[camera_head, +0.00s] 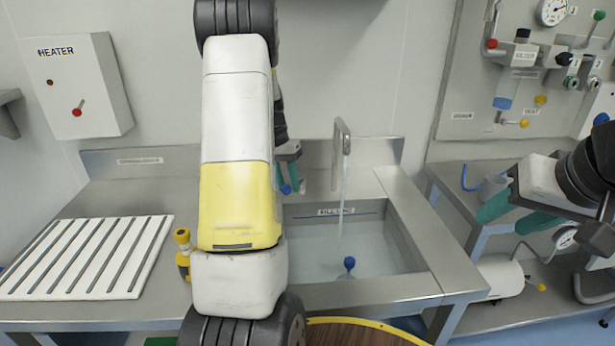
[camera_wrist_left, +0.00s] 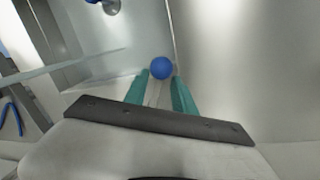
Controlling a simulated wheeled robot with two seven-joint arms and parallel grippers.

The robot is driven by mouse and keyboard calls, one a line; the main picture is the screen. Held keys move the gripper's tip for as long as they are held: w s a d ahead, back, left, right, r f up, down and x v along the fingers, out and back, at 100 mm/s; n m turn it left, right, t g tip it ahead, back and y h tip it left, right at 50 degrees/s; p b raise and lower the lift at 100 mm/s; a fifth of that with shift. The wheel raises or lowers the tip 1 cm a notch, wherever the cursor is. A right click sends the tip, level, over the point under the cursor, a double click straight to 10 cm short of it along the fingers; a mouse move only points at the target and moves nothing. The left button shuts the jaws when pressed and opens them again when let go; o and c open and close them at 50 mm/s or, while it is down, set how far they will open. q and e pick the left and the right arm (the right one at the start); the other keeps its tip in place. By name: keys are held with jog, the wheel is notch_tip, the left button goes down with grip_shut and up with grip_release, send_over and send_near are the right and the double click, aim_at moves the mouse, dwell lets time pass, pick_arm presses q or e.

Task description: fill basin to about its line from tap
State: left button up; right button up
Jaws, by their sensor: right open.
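The metal basin (camera_head: 408,240) is set in the counter, with a labelled dark line (camera_head: 336,212) along its inner back wall. Clear water (camera_head: 375,253) lies in it; its surface appears below that line. A stream runs from the tap (camera_head: 343,138) into it. A blue-knobbed plug (camera_head: 349,262) stands in the basin. My left gripper (camera_head: 289,187) is behind my arm, left of the spout. In the left wrist view, its teal fingers (camera_wrist_left: 161,76) sit closely either side of a round blue tap knob (camera_wrist_left: 161,68). My right gripper (camera_head: 514,208) is open and empty, right of the basin.
A white slatted rack (camera_head: 85,258) and a yellow-topped item (camera_head: 182,240) lie left of the basin. A heater box (camera_head: 78,86) is on the wall. A side table (camera_head: 450,180) and a valve panel (camera_head: 470,85) are at right. A round wooden top (camera_head: 360,334) is in front.

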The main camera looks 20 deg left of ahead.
pick_arm(q)
notch_tip(320, 180, up, 8)
jog(key=a, duration=0.1)
jog(key=shift+a+f, duration=0.25)
dwell(7.3)
